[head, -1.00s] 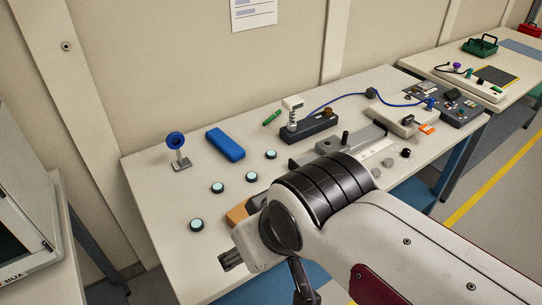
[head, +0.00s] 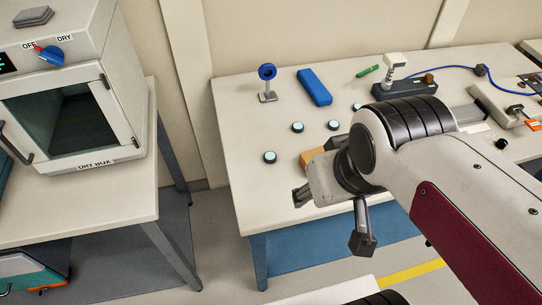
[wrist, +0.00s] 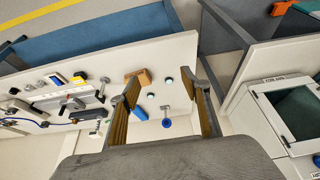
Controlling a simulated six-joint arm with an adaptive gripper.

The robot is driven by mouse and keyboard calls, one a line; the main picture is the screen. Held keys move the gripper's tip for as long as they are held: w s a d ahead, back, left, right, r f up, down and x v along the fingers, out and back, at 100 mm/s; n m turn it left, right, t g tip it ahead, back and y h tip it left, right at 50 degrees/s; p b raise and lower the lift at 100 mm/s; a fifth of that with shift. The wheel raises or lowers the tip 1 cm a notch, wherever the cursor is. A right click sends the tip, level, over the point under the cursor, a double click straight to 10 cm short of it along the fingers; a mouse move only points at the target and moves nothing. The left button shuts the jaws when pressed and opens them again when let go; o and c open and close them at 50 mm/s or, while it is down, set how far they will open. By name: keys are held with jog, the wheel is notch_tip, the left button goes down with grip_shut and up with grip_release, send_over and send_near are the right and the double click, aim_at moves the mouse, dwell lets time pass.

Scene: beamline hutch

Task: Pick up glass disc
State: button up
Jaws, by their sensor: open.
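Several small round discs with pale glassy tops and dark rims lie on the beige table (head: 245,185). In the head view one glass disc (head: 269,157) is nearest the front left edge, with another disc (head: 297,127) behind it, a third disc (head: 334,125) to its right and one more (head: 357,107) partly behind my arm. My gripper (head: 332,218) is open and empty, near the table's front edge and in front of the discs. In the wrist view the gripper (wrist: 166,88) has its fingers wide apart, with discs (wrist: 170,80) showing between them.
An orange-brown block (head: 313,156) sits close behind my gripper. A blue ring on a stand (head: 267,80) and a blue case (head: 314,87) stand farther back. A dry box (head: 75,110) is on a separate table at left, across a floor gap.

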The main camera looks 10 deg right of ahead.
jog(key=w+f, duration=0.1)
jog(key=m+g+h, duration=0.1)
jog(key=m+g, duration=0.4)
jog(key=m, duration=0.7)
send_over(267, 156)
jog(key=s, duration=0.4)
jog(key=f, duration=1.8)
jog(key=shift+a+f, duration=0.1)
jog(key=shift+a, duration=0.2)
jog(key=w+m, duration=0.2)
jog(key=w, duration=0.1)
jog(key=shift+w+r+m, duration=0.1)
jog(key=shift+r+m, duration=0.15)
jog(key=shift+m, duration=0.15)
jog(key=shift+w+r+m+t, duration=0.3)
jog(key=shift+w+m, duration=0.1)
jog(key=shift+m, duration=1.3)
jog(key=shift+d+f, duration=0.25)
jog(key=shift+f, duration=1.05)
